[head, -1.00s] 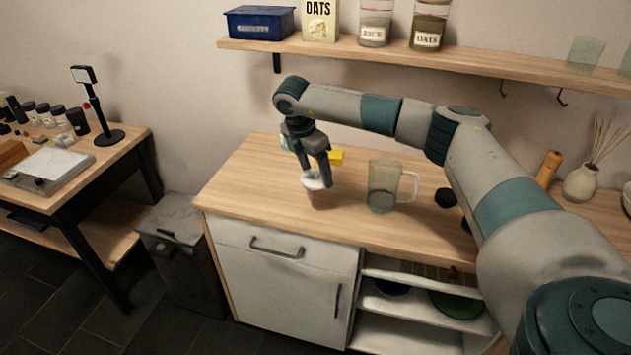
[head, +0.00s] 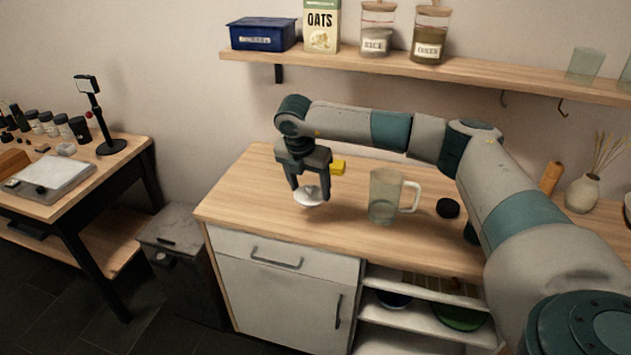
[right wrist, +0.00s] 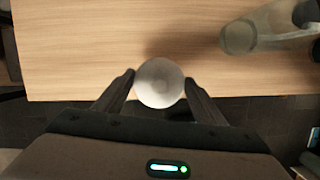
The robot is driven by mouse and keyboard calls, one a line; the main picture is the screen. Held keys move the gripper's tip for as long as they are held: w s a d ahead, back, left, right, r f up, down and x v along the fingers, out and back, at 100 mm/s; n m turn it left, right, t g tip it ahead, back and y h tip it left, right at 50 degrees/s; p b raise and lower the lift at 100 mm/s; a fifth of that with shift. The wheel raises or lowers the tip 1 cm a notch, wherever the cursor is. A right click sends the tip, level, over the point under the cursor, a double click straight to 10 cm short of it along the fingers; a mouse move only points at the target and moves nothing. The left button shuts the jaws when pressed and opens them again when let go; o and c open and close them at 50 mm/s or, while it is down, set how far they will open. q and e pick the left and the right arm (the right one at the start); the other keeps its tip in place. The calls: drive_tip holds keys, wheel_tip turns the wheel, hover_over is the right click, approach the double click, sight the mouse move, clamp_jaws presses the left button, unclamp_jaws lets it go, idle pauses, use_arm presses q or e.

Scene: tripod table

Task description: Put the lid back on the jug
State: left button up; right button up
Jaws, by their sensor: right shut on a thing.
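The jug (head: 383,198) is clear with a handle on its right side and stands upright and open on the wooden counter. It also shows at the upper right of the right wrist view (right wrist: 240,36). My right gripper (head: 311,196) is shut on the round white lid (head: 310,198), to the left of the jug. In the right wrist view the lid (right wrist: 160,83) sits between the two fingertips. The lid appears to be held above the counter, but the exact gap is hard to tell. My left gripper is not in view.
A yellow block (head: 338,167) lies behind the gripper. A black round object (head: 447,208) lies right of the jug. A shelf (head: 470,70) with jars hangs above the counter (head: 250,205). The counter's left part is clear.

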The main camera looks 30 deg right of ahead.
drive_tip(key=s+a+r+m+g+y, duration=0.1)
drive_tip(key=s+a+m+g, duration=0.3)
drive_tip(key=s+a+m, duration=1.5)
drive_tip(key=s+m+y, duration=0.1)
drive_tip(key=s+m, duration=0.2)
drive_tip(key=m, duration=0.2)
drive_tip(key=shift+r+g+y, duration=0.3)
drive_tip(key=shift+y, duration=0.1)
drive_tip(key=shift+s+d, duration=0.1)
drive_tip(key=shift+d, duration=0.05)
